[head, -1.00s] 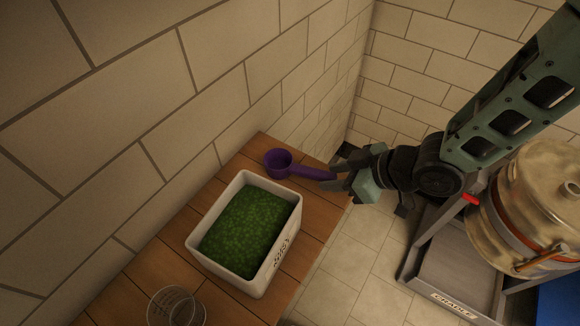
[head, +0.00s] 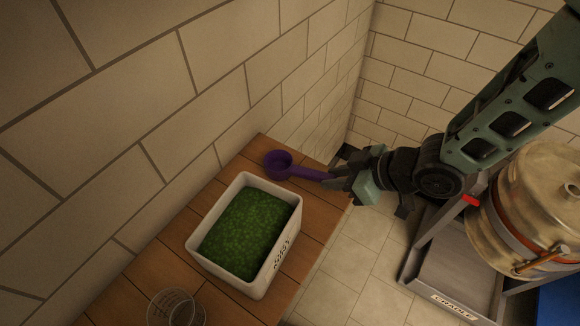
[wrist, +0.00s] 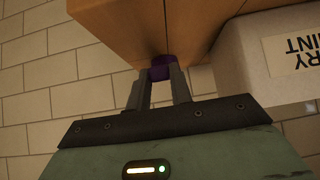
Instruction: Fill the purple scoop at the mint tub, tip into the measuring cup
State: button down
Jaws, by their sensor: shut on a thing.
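The purple scoop (head: 279,163) is at the far end of the wooden table, its bowl to the left and its handle reaching right to my gripper (head: 337,178). My gripper is shut on the handle end. In the wrist view, part of the purple scoop (wrist: 162,68) shows between the fingertips (wrist: 163,85). The scoop's bowl looks empty; I cannot tell if it touches the table. The mint tub (head: 291,236) is a white box filled with green leaves, just nearer than the scoop. The clear measuring cup (head: 177,308) stands at the near left, cut by the frame's bottom edge.
A tiled wall runs along the table's (head: 268,146) left side. Right of the table is tiled floor. A grey cradle (head: 450,280) holding a large metal vessel (head: 545,205) stands at the right. The wrist view shows the tub's labelled side (wrist: 245,70) close right of my gripper.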

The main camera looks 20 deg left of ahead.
jog(key=shift+r, duration=0.2)
jog(key=shift+r+p, duration=0.4)
jog(key=shift+r, duration=0.15)
notch_tip(320, 180, up, 8)
jog(key=p, duration=0.6)
jog(key=shift+p, duration=0.4)
